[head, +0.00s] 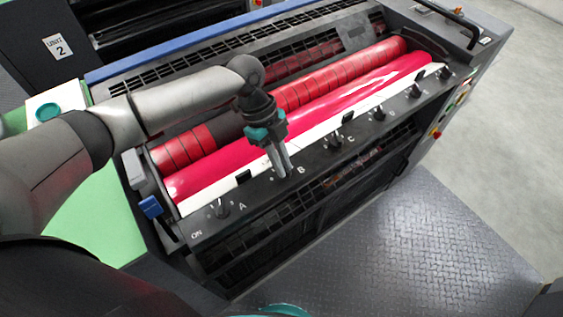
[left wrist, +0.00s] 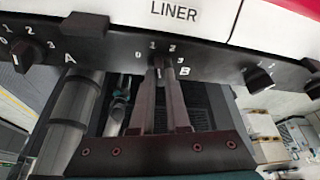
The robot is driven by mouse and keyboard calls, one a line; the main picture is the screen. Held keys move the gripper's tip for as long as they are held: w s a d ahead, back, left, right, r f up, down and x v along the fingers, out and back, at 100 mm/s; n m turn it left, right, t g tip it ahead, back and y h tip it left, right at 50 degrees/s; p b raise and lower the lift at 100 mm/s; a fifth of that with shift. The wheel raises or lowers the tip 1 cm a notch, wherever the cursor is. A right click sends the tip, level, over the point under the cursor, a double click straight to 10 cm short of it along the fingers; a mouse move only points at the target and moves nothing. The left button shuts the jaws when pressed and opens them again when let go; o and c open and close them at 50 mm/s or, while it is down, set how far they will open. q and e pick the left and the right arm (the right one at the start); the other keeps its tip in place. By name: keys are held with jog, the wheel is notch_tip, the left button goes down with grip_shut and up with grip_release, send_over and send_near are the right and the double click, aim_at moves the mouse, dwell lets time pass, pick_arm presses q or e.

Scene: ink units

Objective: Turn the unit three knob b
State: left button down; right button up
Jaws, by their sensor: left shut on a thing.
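The ink unit's black front panel (head: 322,152) carries a row of small black knobs with letters beside them. Knob B (left wrist: 158,62) is between the fingertips of my left gripper (left wrist: 164,78) in the left wrist view. The gripper is shut on it. In the head view my left gripper (head: 284,174) reaches down to the panel next to the letter B, and its fingers hide the knob. Knob A (head: 221,209) is free to the left and also shows in the left wrist view (left wrist: 27,55).
Knobs C (head: 335,139) and D (head: 379,114) and further ones run to the right along the panel. Red and magenta rollers (head: 330,103) lie behind it. A metal tread floor (head: 400,240) is clear in front. Another unit marked 2 (head: 58,47) stands behind.

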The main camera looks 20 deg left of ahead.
pick_arm(q)
jog(key=m+g+b, duration=0.1)
jog(key=m, duration=0.3)
jog(key=shift+w+d+y, duration=0.1)
jog(key=shift+d+y, duration=0.05)
jog(key=shift+y, duration=0.25)
jog(key=shift+m+g+y+b, duration=0.6)
jog(key=shift+m+b, duration=0.1)
jog(key=shift+m, duration=1.2)
jog(key=c, duration=0.9)
grip_release()
jog(key=shift+r, duration=0.1)
jog(key=v, duration=1.5)
